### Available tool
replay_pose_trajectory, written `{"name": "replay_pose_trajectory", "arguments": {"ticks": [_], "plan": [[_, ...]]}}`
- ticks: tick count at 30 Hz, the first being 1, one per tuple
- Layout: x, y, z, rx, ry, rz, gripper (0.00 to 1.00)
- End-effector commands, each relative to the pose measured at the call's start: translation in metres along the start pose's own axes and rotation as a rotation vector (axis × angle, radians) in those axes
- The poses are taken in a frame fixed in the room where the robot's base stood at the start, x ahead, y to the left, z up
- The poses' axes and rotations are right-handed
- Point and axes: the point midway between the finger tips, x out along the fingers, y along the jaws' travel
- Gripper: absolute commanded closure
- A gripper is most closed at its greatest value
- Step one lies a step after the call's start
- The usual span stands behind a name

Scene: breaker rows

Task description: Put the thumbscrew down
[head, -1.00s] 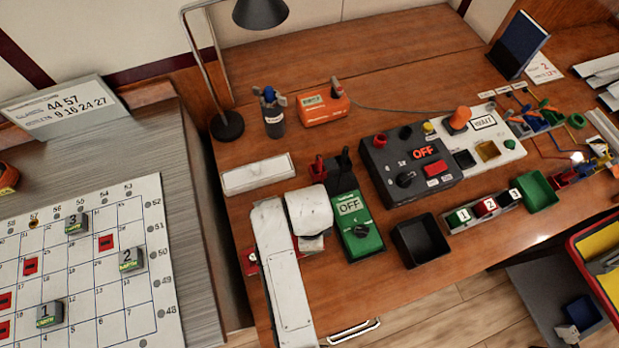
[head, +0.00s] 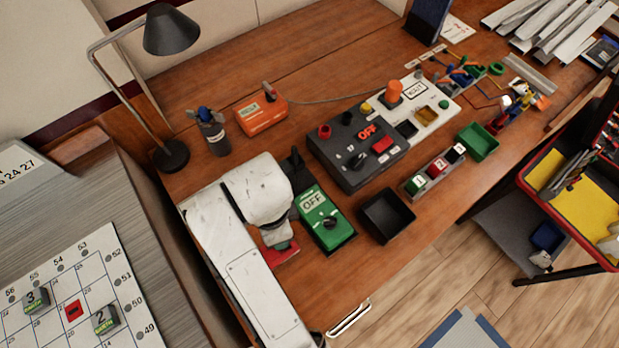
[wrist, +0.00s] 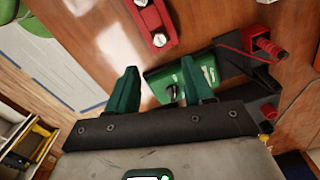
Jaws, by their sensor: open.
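My gripper (wrist: 158,84) shows in the wrist view with its two green fingers apart and nothing visible between the tips. In the head view my own white arm hides it. A red bar (wrist: 147,20) with two round silver knobs (wrist: 158,40) lies on the wood beyond the fingertips; one of these knobs may be the thumbscrew, but I cannot tell. A red part, likely the same bar (head: 280,254), shows beside my arm in the head view. The green OFF tester (head: 326,222) lies just right of my wrist, and its green case (wrist: 160,85) shows behind the fingers.
A black control box (head: 355,150) and an empty black tray (head: 388,216) stand right of the tester. An orange box (head: 262,114), a dark cup (head: 212,134) and a lamp (head: 170,155) stand behind. The desk front right of my arm is clear.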

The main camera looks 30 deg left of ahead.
Motion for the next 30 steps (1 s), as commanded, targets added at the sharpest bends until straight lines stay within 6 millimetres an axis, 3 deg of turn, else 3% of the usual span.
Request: {"name": "replay_pose_trajectory", "arguments": {"ticks": [6, 8, 11, 15, 18, 21, 24, 27, 30], "plan": [[0.003, 0.003, -0.007, -0.002, -0.001, 0.000, 0.48], [0.007, 0.010, -0.021, -0.013, -0.004, -0.001, 0.48], [0.020, 0.036, -0.065, -0.056, -0.010, -0.006, 0.48], [0.039, 0.104, -0.141, -0.159, -0.011, -0.028, 0.48], [0.048, 0.164, -0.183, -0.244, 0.002, -0.042, 0.48], [0.051, 0.229, -0.211, -0.329, 0.024, -0.048, 0.48], [0.051, 0.289, -0.224, -0.411, 0.049, -0.043, 0.48], [0.047, 0.337, -0.226, -0.484, 0.070, -0.032, 0.48], [0.043, 0.369, -0.223, -0.539, 0.085, -0.019, 0.48]]}}
